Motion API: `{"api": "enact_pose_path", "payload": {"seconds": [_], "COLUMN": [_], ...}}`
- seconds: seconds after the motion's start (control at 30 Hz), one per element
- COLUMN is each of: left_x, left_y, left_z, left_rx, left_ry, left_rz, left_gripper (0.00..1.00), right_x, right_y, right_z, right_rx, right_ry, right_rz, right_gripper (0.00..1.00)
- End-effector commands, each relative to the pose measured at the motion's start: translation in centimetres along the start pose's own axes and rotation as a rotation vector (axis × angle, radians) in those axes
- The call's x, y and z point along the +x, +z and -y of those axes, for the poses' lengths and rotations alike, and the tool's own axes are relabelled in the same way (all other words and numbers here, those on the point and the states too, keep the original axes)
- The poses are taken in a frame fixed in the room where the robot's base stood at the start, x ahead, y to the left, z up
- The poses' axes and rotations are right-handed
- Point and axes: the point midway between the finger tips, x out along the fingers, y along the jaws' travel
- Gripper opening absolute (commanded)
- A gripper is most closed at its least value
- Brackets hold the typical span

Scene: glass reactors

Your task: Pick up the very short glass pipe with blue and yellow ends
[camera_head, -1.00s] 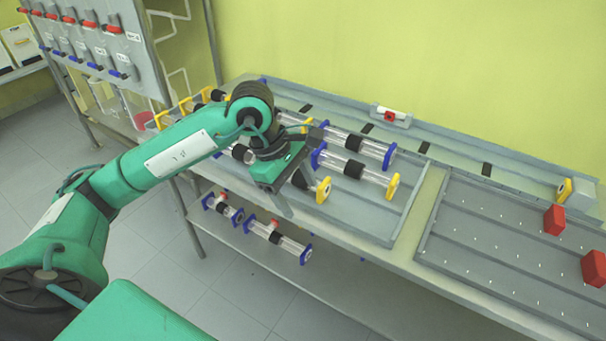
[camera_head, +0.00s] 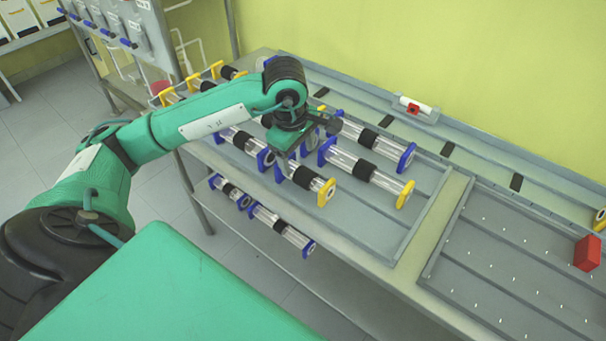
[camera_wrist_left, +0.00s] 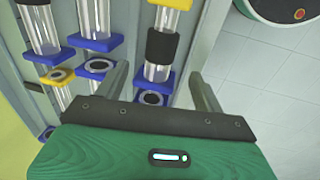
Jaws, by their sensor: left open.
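A short glass pipe (camera_head: 314,182) with a black middle band lies on the table tray. Its yellow end faces the front right, and a blue end shows beside my gripper. Part of it is hidden in the head view. In the left wrist view the black-banded pipe (camera_wrist_left: 162,45) has its yellow end at the top edge and its blue end nearest the gripper. My left gripper (camera_head: 291,157) is open at this pipe. In the left wrist view the pipe appears between the open fingers (camera_wrist_left: 160,74). Whether the fingers straddle it in depth I cannot tell. My right gripper is not in view.
A blue-and-yellow pipe (camera_head: 365,170) and a blue-ended pipe (camera_head: 378,142) lie close on the right. Another pipe (camera_head: 240,139) lies left. The lower shelf holds blue-ended pipes (camera_head: 282,228). The right tray (camera_head: 490,265) is mostly bare, with a red block (camera_head: 588,253).

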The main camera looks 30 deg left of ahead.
Motion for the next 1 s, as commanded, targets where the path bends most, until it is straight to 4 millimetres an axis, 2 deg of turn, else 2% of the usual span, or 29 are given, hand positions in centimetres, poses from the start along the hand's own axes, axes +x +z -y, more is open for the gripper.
{"api": "enact_pose_path", "payload": {"seconds": [0.1,0.33,0.6,0.73,0.93,1.0], "left_x": [1.4,2.8,6.4,7.1,7.1,7.1], "left_y": [0.0,-0.1,-0.3,-0.4,-0.4,-0.4], "left_z": [0.0,0.1,0.2,0.1,0.1,0.1], "left_rx": [-0.001,-0.001,0.000,0.000,0.000,0.000], "left_ry": [-0.001,-0.002,-0.002,0.000,0.000,0.000], "left_rz": [0.001,0.001,0.003,0.000,0.001,0.001], "left_gripper": [0.69,0.69,0.69,0.69,0.69,0.56], "right_x": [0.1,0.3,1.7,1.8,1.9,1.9], "right_y": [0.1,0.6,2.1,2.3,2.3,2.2], "right_z": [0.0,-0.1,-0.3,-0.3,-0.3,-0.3], "right_rx": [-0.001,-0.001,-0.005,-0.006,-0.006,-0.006], "right_ry": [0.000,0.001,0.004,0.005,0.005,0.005], "right_rz": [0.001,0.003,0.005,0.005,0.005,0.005], "right_gripper": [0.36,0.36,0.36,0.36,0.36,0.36]}}
